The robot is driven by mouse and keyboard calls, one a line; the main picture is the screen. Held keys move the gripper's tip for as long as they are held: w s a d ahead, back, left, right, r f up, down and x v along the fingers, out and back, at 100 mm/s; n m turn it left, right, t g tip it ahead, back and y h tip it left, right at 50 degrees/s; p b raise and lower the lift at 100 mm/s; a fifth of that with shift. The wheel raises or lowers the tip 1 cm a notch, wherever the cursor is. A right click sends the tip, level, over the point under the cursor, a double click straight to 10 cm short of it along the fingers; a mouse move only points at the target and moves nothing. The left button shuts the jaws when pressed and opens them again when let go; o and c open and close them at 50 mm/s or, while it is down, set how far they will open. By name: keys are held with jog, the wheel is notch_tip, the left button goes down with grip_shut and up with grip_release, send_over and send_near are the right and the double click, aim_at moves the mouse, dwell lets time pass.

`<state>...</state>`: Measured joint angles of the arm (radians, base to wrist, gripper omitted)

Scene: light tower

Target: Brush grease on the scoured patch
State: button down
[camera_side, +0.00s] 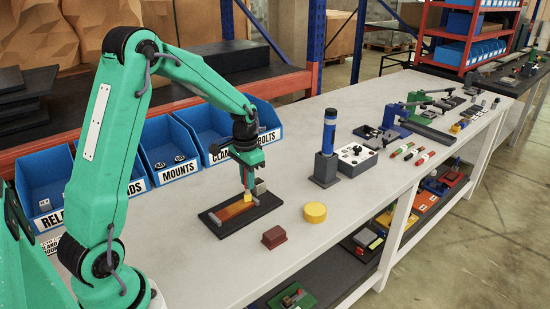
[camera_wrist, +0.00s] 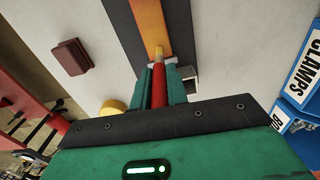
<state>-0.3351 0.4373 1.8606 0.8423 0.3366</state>
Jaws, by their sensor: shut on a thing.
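My gripper (camera_side: 248,182) is shut on a brush, whose red handle (camera_wrist: 159,92) shows between the green fingers in the wrist view. The brush's pale yellow tip (camera_wrist: 158,52) points down at the orange-brown patch (camera_wrist: 155,22). In the side view this patch (camera_side: 230,211) lies along a dark plate (camera_side: 213,227), and the tip is at its right end. I cannot tell whether the tip touches the patch. A yellow round tin (camera_side: 315,212) stands right of the plate. It shows partly in the wrist view (camera_wrist: 113,106).
A dark red block (camera_side: 274,238) lies in front of the plate. A small grey block (camera_side: 260,187) is at the plate's far end. Blue labelled bins (camera_side: 168,150) line the back. A blue cylinder on a dark stand (camera_side: 326,165) rises at right. The bench's front left is clear.

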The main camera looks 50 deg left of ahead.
jog(key=shift+s+d, duration=0.15)
jog(key=shift+s, duration=2.55)
jog(key=shift+s+d, duration=0.1)
jog(key=shift+s, duration=2.55)
notch_tip(320, 180, up, 8)
jog(key=shift+s, duration=0.1)
jog(key=shift+f, duration=0.15)
